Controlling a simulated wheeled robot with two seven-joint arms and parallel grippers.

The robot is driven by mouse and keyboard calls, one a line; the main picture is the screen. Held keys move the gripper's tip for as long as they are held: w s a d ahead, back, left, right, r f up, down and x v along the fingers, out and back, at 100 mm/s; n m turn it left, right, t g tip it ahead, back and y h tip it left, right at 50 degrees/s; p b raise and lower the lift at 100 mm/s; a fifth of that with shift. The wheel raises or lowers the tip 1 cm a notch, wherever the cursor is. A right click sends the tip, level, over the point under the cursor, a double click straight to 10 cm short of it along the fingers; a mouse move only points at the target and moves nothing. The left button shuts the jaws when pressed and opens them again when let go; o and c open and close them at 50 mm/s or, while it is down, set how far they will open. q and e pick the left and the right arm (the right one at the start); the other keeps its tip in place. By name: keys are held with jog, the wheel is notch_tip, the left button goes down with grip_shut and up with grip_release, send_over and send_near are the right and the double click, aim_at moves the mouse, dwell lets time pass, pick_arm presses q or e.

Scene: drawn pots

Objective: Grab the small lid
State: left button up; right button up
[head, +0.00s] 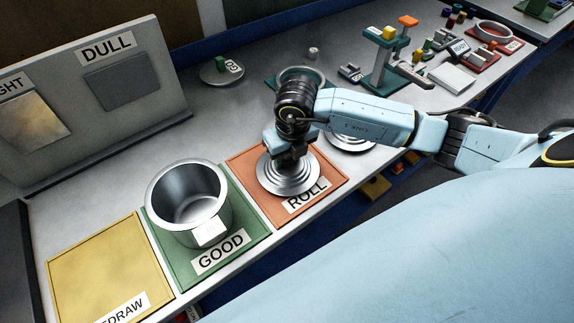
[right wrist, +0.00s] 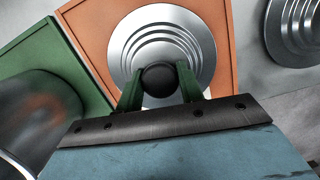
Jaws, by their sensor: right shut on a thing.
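A round silver lid with stepped rings (head: 287,180) is at the orange ROLL mat (head: 333,182). It also shows in the right wrist view (right wrist: 124,50), with a black knob (right wrist: 160,79) at its centre. My right gripper (head: 290,157) is above this lid, its green fingers on either side of the knob in the right wrist view (right wrist: 160,84), shut on it. I cannot tell whether the lid touches the mat. A second stepped lid (head: 352,143) lies behind my right arm, partly hidden; it also shows in the right wrist view (right wrist: 300,30). My left gripper is not in view.
An open metal pot (head: 188,193) with a blank white tag stands on the green GOOD mat (head: 243,236), left of the lid. A bare yellow mat (head: 105,268) lies further left. A grey DULL panel (head: 90,100) stands behind. A teal stand (head: 385,62) is beyond my arm.

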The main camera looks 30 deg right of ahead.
jog(key=shift+s+f, duration=0.25)
jog(key=shift+w+d+r+p, duration=0.1)
jog(key=shift+r+p, duration=0.6)
jog(key=shift+r, duration=0.1)
jog(key=shift+w+r+p, duration=0.1)
jog(key=shift+r+p, duration=0.65)
jog(key=shift+r, duration=0.55)
